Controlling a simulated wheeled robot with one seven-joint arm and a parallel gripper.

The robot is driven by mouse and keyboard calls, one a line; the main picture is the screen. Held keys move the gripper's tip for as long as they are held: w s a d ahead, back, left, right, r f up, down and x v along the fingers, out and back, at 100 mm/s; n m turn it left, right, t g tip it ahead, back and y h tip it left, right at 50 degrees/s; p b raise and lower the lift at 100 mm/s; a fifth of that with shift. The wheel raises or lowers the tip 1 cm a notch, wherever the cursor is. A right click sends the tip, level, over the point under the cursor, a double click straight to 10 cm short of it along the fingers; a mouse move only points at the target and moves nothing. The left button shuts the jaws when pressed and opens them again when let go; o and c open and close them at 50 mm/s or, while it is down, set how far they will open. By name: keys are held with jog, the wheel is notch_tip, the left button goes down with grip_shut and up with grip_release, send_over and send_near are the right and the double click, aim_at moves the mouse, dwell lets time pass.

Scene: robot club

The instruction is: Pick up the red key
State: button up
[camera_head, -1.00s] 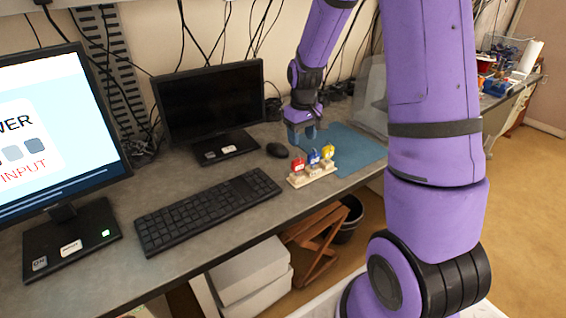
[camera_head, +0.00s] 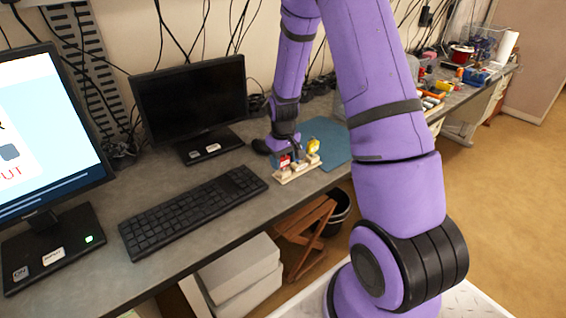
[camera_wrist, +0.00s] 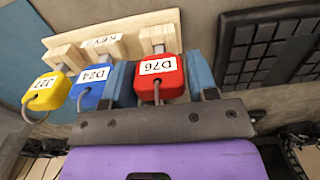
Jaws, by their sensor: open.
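The red key (camera_wrist: 160,78), tagged D76, sits in the wooden key rack (camera_wrist: 112,30) in the wrist view. It stands between the two blue fingers of my gripper (camera_wrist: 161,84), which are apart on either side of it. The blue key (camera_wrist: 92,80), tagged D24, is just left of the left finger, and the yellow key (camera_wrist: 47,91), tagged J27, is further left. In the head view, my gripper (camera_head: 288,148) is down at the rack (camera_head: 298,174). The red key (camera_head: 284,160) shows small there, and the yellow key (camera_head: 313,146) is to its right. The blue key is mostly hidden.
A black keyboard (camera_head: 190,212) lies left of the rack, also at upper right in the wrist view (camera_wrist: 270,50). A dark monitor (camera_head: 190,98) stands behind. A blue mat (camera_head: 330,137) lies behind and right of the rack. The desk's front edge is close.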

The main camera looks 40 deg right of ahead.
jog(key=shift+f, duration=0.65)
jog(key=c, duration=0.6)
jog(key=shift+o, duration=0.2)
jog(key=shift+r, duration=0.15)
